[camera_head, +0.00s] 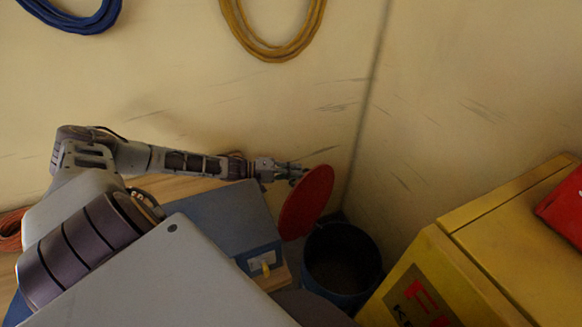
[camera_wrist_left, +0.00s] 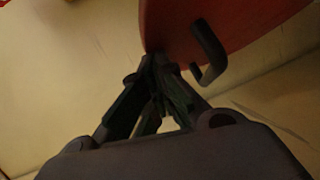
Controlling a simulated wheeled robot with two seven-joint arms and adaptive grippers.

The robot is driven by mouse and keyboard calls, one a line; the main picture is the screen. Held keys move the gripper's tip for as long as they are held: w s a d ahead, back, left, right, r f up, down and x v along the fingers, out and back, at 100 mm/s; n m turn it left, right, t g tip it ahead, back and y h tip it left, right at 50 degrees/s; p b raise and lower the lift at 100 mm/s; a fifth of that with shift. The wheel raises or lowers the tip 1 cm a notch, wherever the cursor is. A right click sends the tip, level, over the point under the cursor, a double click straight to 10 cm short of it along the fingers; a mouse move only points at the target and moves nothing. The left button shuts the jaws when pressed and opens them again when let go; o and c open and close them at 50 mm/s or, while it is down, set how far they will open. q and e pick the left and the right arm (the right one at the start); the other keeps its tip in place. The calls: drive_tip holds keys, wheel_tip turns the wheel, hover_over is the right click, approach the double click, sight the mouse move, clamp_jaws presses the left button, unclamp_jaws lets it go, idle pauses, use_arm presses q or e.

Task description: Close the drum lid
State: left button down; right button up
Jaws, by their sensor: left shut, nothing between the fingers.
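The drum (camera_head: 341,262) is a dark blue, round, open-topped container in the corner, with a dark inside. Its red round lid (camera_head: 306,203) stands steeply tilted at the drum's left side, so the drum mouth is uncovered. My left gripper (camera_head: 300,172) is at the upper left edge of the lid, shut and empty. In the left wrist view the shut fingers (camera_wrist_left: 158,68) are close to the red lid (camera_wrist_left: 225,25) and its dark handle (camera_wrist_left: 209,50). I cannot tell whether they touch the lid. My right gripper is not in view.
A yellow cabinet (camera_head: 470,262) with a red item (camera_head: 566,207) on top stands right of the drum. A blue-grey box (camera_head: 225,215) with a yellow latch is left of it. Blue (camera_head: 75,18) and yellow (camera_head: 268,45) coils hang on the wall.

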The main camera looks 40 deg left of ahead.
use_arm(q)
drive_tip(key=shift+d+r+p, duration=0.3)
drive_tip(key=shift+d+p, duration=0.25)
drive_tip(key=shift+d, duration=0.35)
drive_tip(key=shift+s+d, duration=0.1)
drive_tip(key=shift+d, duration=0.15)
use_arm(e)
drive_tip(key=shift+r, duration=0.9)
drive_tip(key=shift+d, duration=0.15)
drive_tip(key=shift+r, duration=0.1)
